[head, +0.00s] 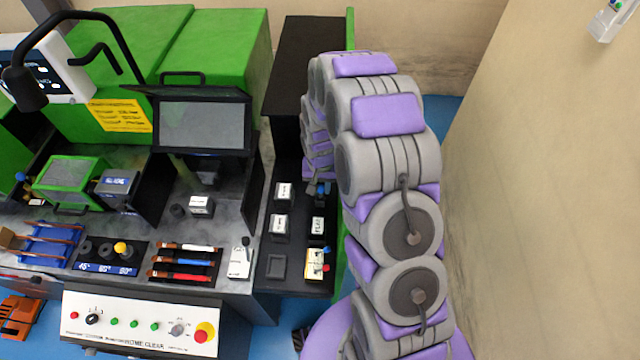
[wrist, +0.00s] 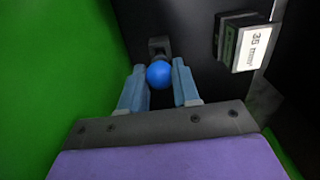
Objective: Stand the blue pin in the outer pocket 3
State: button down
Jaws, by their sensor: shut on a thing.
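My gripper (wrist: 160,86) has its two light-blue fingers on either side of the round head of the blue pin (wrist: 158,74) and is shut on it. Only the blue ball head shows; the pin's shaft is hidden below it. A small dark socket-like block (wrist: 160,46) lies just beyond the ball in the wrist view; I cannot tell whether the pin is inside it. In the head view my gripper (head: 319,188) is small at the far part of the black side shelf. I cannot read which pocket is number 3.
A labelled block (wrist: 250,45) stands right of my gripper; a green wall (wrist: 55,70) is close on the left. In the head view, white-topped blocks (head: 279,226) and a yellow-white block (head: 315,263) stand on the black shelf (head: 294,291). The green machine (head: 215,55) is left.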

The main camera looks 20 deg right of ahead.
aim_at(320, 185)
jog(key=shift+f, duration=1.4)
jog(key=c, duration=0.7)
grip_release()
jog(key=shift+c, duration=0.2)
jog(key=shift+r, duration=0.15)
notch_tip(320, 185, up, 17)
jog(key=p, duration=0.2)
